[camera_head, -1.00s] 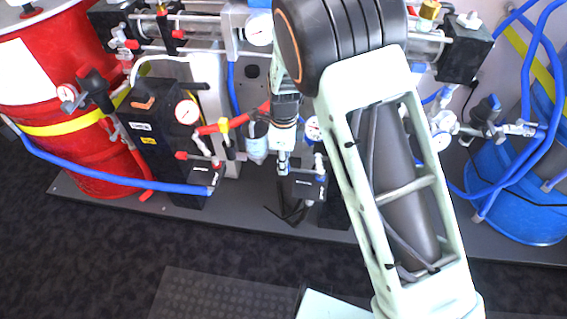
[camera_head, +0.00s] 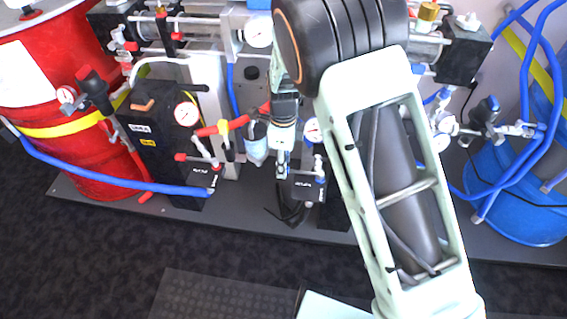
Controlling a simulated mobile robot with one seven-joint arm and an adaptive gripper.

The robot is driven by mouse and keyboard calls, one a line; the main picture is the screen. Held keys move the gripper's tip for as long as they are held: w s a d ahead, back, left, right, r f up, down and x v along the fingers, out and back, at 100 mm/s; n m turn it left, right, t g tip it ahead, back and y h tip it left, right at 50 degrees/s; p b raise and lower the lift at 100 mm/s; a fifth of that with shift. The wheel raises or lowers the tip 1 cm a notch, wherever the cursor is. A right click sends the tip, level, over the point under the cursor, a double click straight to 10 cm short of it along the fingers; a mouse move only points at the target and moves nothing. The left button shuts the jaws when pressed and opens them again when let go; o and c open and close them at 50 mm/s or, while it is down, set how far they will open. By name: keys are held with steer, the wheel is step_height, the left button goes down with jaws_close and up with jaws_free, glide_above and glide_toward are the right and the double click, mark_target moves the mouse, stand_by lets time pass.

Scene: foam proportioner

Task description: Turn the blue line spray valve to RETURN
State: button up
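My gripper (camera_head: 291,216) hangs fingers down at the lower middle, seen from above and small in the head view. Its dark fingers blend with the dark base plate, so their opening is unclear. A small black valve block (camera_head: 309,187) with a pale label is just right of the gripper, partly covered by it. I take this block to be the blue line spray valve. A pale metal fitting stands on top of it. The label is too small to read, and the handle's setting cannot be told. I see nothing held in the gripper.
A similar block with a red handle (camera_head: 203,178) stands to the left, beside a black box (camera_head: 165,150) with a gauge. A red drum (camera_head: 65,95) is at left and a blue drum (camera_head: 515,200) at right. Blue hoses cross both sides. My arm hides the centre right.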

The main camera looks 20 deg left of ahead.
step_height(320, 180, up, 11)
steer(key=shift+r, duration=0.2)
stand_by(0.5)
